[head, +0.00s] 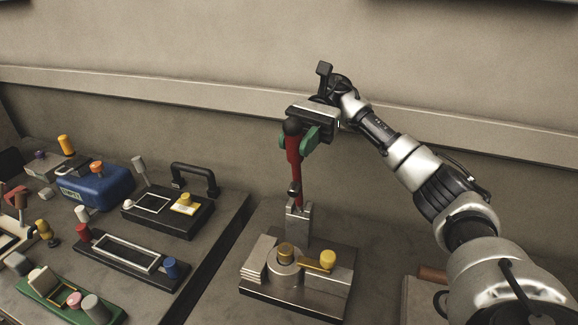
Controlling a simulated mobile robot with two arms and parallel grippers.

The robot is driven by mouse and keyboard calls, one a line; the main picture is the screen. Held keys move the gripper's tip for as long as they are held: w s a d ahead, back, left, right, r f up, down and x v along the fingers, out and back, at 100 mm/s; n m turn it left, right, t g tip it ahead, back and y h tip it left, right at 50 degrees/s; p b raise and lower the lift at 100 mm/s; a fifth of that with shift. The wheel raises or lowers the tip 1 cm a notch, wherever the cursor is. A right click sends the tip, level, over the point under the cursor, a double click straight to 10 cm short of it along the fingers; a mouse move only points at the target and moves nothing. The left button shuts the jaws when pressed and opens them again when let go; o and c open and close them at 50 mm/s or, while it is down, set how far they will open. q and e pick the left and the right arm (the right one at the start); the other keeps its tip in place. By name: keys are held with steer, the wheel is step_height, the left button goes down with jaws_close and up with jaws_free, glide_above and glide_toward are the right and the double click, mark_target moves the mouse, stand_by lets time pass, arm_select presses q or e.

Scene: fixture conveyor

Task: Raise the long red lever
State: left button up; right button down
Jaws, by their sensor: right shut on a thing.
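The long red lever (293,158) stands close to upright on its grey bracket (298,220), with a dark knob (292,127) at its top. My right gripper (300,138) is at the upper end of the lever, its green fingers closed on the lever just below the knob. My right arm reaches in from the right side of the head view. My left gripper is not in view.
A metal fixture with yellow knobs (327,259) sits at the lever's foot. To the left, a table holds a black-handled block (170,210), a blue box (95,186) and a green tray (62,302). A wall rail (200,96) runs behind.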

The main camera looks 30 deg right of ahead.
steer(key=shift+w+d+r+g+y+b, duration=0.15)
steer(key=shift+w+d+g+y+b, duration=0.3)
steer(key=shift+w+d, duration=0.3)
steer(key=shift+s+d, duration=0.1)
steer(key=c, duration=0.8)
jaws_free()
